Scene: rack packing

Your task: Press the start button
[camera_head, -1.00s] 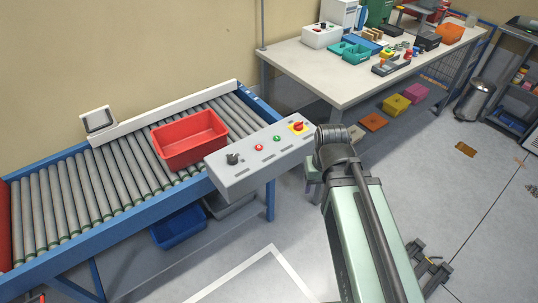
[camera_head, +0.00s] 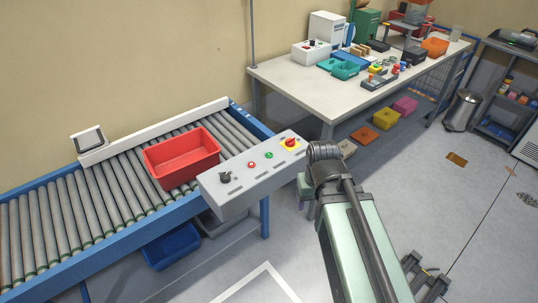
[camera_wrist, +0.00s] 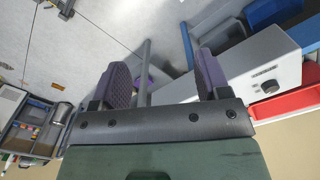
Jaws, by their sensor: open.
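A light grey control panel (camera_head: 235,185) stands at the near edge of the roller conveyor. On its top are a black knob (camera_head: 225,177), a red button (camera_head: 251,164), a green button (camera_head: 269,155) and a red knob on a yellow plate (camera_head: 290,143). No label is readable. In the wrist view, my gripper (camera_wrist: 163,62) is open and empty, its two purple-padded fingers apart. Behind the right finger is the panel (camera_wrist: 240,72) with a dark knob (camera_wrist: 265,87); the green button does not show there. My gripper appears to touch nothing.
A red bin (camera_head: 181,158) sits on the conveyor rollers (camera_head: 95,215) behind the panel. A blue bin (camera_head: 172,247) is below the conveyor. A cluttered white table (camera_head: 300,85) stands behind, beyond my arm.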

